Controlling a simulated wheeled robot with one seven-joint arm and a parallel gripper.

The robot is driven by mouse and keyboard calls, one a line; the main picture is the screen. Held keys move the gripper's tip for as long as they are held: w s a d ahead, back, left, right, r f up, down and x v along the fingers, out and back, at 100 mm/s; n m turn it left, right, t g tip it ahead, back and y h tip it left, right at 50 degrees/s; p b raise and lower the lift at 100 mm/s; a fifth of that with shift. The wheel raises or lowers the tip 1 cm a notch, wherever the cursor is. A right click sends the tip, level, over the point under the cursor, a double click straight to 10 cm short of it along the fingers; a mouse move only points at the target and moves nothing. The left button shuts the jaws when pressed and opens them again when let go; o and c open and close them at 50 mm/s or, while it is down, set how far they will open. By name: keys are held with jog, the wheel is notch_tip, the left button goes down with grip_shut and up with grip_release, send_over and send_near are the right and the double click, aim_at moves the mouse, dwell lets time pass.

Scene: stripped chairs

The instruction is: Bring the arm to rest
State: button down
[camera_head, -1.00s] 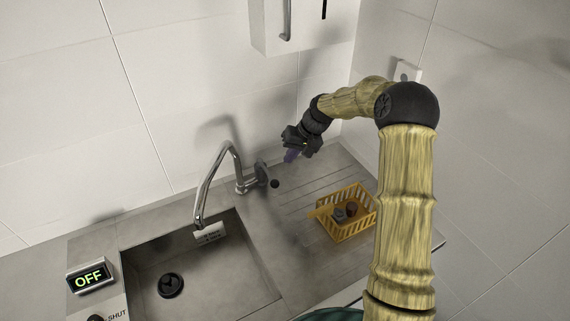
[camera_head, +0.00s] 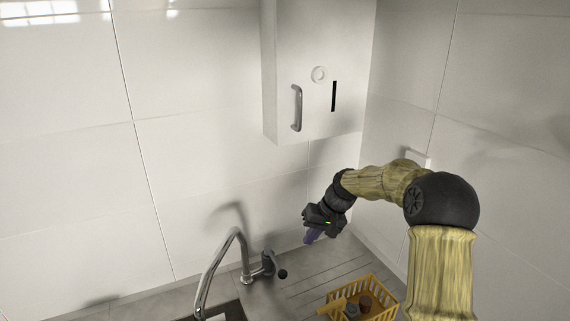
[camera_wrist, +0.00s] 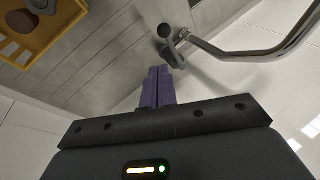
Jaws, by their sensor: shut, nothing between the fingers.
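My gripper (camera_head: 311,237) is at the end of my bent arm, above the back of the counter and right of the faucet (camera_head: 233,262). Its purple fingers point down. In the wrist view the fingers (camera_wrist: 158,86) are together with nothing between them. The faucet's spout and lever (camera_wrist: 255,50) show beyond the fingertips at the upper right of that view. How far the fingertips are from the counter is hard to tell.
A yellow basket (camera_head: 385,287) with a few small items stands on the ribbed drainboard (camera_head: 300,287) at the lower right. A white cabinet (camera_head: 345,105) with a metal handle hangs on the tiled wall above my gripper. The sink is mostly below the frame.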

jog(key=s+d+h, duration=0.2)
jog(key=s, duration=1.2)
jog(key=s+d+m+t+h, duration=0.1)
jog(key=s+d+h, duration=0.1)
jog(key=s, duration=1.2)
jog(key=shift+s+f+h, duration=0.3)
jog(key=shift+f+h, duration=0.1)
